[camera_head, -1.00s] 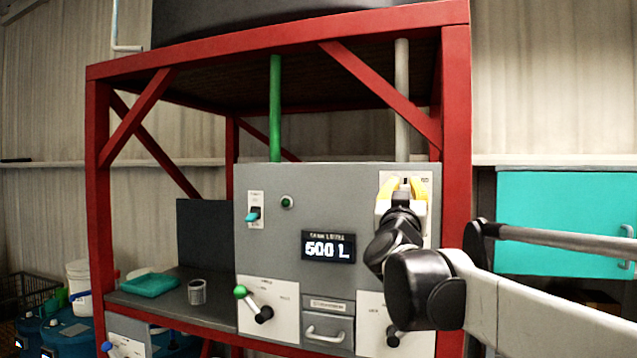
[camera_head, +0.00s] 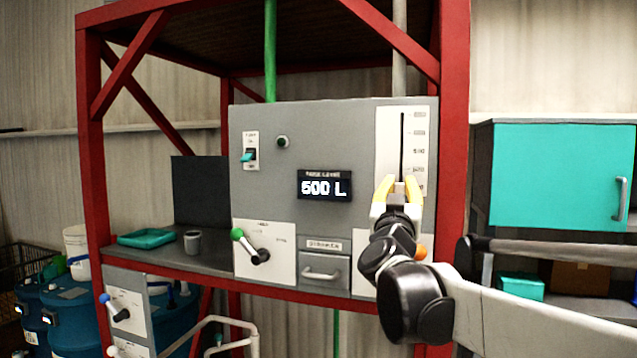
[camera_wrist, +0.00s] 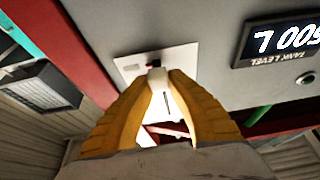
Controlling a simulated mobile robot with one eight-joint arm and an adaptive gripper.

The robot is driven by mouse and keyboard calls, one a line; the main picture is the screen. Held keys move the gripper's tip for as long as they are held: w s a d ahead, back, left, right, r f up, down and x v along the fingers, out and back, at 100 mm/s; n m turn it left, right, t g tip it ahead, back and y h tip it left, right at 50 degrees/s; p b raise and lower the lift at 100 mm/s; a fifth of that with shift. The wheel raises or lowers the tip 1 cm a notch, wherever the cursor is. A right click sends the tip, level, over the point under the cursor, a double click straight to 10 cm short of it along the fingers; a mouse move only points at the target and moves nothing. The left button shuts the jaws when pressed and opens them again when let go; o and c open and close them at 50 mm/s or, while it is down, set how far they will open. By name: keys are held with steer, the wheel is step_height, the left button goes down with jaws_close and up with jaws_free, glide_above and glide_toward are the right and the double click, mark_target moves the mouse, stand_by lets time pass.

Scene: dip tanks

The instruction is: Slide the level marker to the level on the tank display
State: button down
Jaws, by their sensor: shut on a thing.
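The tank display (camera_head: 325,187) is a dark screen on the grey panel with bright digits that seem to read 500 L. It also shows upside down and cut off in the wrist view (camera_wrist: 285,42). Right of it is a white scale plate (camera_head: 388,140) with a vertical black slot and small labels I cannot read. My gripper (camera_head: 398,185) has yellow fingers shut on the pale level marker (camera_head: 399,188), low on the plate. In the wrist view the fingertips (camera_wrist: 158,80) close around the marker (camera_wrist: 155,72). Fingers and wrist hide the plate's lower part.
A red post (camera_head: 455,120) stands just right of the panel. A green-knobbed lever (camera_head: 250,245) and a drawer (camera_head: 322,270) are lower on the panel. A switch (camera_head: 249,152) is at upper left. A grey cup (camera_head: 192,242) and teal tray (camera_head: 146,238) stand on the left shelf.

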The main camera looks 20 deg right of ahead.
steer(key=shift+f, duration=0.15)
steer(key=c, duration=1.5)
jaws_free()
steer(key=shift+o, duration=1.2)
steer(key=shift+w+d, duration=0.1)
steer(key=shift+w, duration=0.1)
steer(key=shift+s+a+f, duration=0.1)
steer(key=shift+s+a, duration=0.15)
steer(key=shift+s, duration=0.1)
steer(key=v, duration=1.1)
steer(key=shift+s+a+f, duration=0.1)
steer(key=shift+f, duration=0.05)
